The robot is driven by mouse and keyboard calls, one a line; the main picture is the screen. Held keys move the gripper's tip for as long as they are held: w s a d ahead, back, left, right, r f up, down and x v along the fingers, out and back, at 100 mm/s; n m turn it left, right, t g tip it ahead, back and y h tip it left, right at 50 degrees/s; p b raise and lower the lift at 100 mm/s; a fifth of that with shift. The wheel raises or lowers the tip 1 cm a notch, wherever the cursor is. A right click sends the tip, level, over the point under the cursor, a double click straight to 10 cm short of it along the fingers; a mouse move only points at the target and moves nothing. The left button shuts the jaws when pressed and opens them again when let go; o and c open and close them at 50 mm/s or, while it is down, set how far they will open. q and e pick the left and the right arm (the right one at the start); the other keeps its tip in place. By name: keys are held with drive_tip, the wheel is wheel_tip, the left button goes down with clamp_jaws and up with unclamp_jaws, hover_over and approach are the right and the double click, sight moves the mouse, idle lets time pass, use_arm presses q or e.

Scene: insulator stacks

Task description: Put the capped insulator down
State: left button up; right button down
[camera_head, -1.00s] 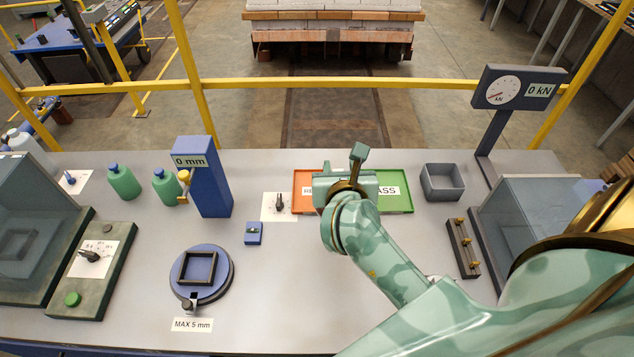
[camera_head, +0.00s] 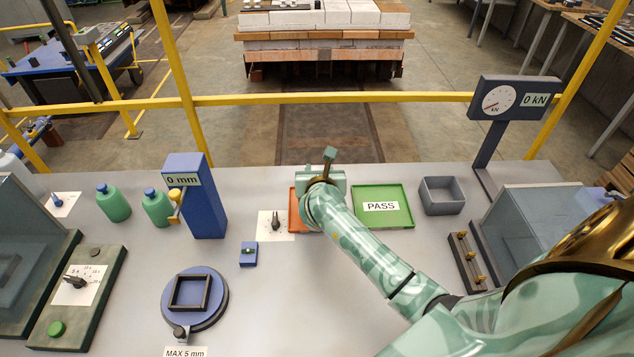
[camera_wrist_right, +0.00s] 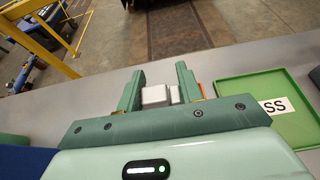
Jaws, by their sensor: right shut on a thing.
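My right gripper (camera_head: 322,180) is above the orange tray (camera_head: 296,222) in the head view, and my own wrist hides its fingertips there. In the right wrist view, the gripper (camera_wrist_right: 160,88) is shut on a pale grey-white block-like piece, the capped insulator (camera_wrist_right: 156,96). Its cap cannot be told apart clearly, and its lower part is hidden behind the gripper body. The arm covers much of the orange tray and its label. The green PASS tray (camera_head: 382,222) is empty, just right of the gripper; it also shows in the wrist view (camera_wrist_right: 262,92). My left gripper is not in view.
A blue 0 mm gauge post (camera_head: 207,205) and a dial card (camera_head: 270,235) stand left of the trays. A grey bin (camera_head: 442,195), a rack with brass pegs (camera_head: 464,262) and the 0 kN gauge (camera_head: 515,98) are to the right.

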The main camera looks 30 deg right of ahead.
drive_tip(key=shift+w+f, duration=0.15)
drive_tip(key=shift+w, duration=0.1)
drive_tip(key=shift+w+f+b, duration=0.1)
drive_tip(key=shift+f+b, duration=0.55)
drive_tip(key=shift+f, duration=0.9)
drive_tip(key=c, duration=0.9)
unclamp_jaws()
drive_tip(key=shift+f, duration=0.2)
drive_tip(key=shift+s+r, duration=0.2)
drive_tip(key=shift+r, duration=0.05)
drive_tip(key=p+v, duration=0.2)
drive_tip(key=v, duration=1)
drive_tip(key=shift+f+p, duration=0.1)
drive_tip(key=shift+p, duration=0.25)
drive_tip(key=shift+w, duration=0.1)
